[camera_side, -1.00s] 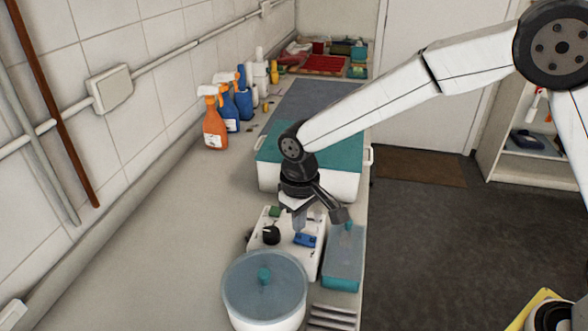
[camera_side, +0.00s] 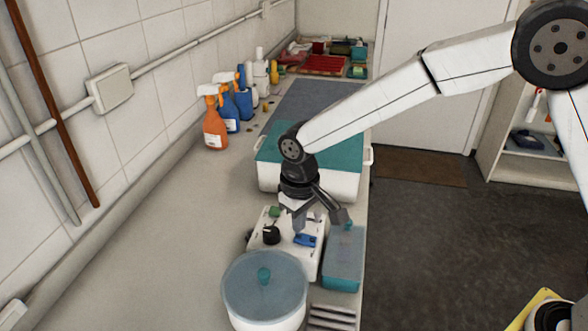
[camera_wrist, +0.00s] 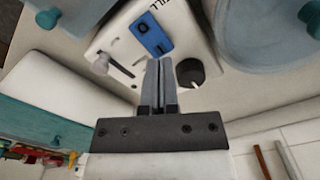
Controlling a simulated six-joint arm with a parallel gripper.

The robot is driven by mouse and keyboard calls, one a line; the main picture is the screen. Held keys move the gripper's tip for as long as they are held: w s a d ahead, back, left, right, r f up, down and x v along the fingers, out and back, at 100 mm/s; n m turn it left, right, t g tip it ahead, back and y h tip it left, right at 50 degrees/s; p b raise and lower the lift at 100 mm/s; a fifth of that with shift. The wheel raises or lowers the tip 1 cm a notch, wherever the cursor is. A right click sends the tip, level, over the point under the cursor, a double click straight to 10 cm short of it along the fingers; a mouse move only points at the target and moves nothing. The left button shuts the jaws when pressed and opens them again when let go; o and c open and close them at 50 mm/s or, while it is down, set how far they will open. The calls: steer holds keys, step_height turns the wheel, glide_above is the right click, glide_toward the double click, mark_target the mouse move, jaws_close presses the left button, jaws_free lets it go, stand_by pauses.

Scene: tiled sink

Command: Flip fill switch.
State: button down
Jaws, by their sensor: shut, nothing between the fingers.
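The fill switch is a blue rocker (camera_side: 305,240) on the white control box (camera_side: 284,258), beside a black knob (camera_side: 271,235). In the wrist view the blue rocker (camera_wrist: 151,33) sits just beyond my fingertips, near a printed label of which only "LL" is readable. The black knob (camera_wrist: 190,72) is to the right of my fingers there. My gripper (camera_side: 298,228) points down over the box, close to the rocker. In the wrist view its fingers (camera_wrist: 158,64) are together with nothing between them. I cannot tell whether the fingertips touch the rocker.
A round lidded pot (camera_side: 264,290) stands right in front of the box. A teal-lidded container (camera_side: 343,262) is at its right, and a white tub with a teal lid (camera_side: 338,170) is behind. Spray bottles (camera_side: 215,122) line the wall. The counter at left is clear.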

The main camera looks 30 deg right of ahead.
mark_target(299, 236)
steer(key=shift+f, duration=1.2)
stand_by(1.0)
steer(key=shift+r, duration=3.55)
steer(key=s+d+f+m+t, duration=0.1)
steer(key=s+d+f, duration=0.1)
steer(key=s+d, duration=0.5)
steer(key=s+d+f+m+t, duration=0.1)
steer(key=s+d+f+m, duration=0.1)
steer(key=s+d, duration=0.6)
steer(key=d, duration=0.4)
steer(key=shift+d+f+t, duration=0.3)
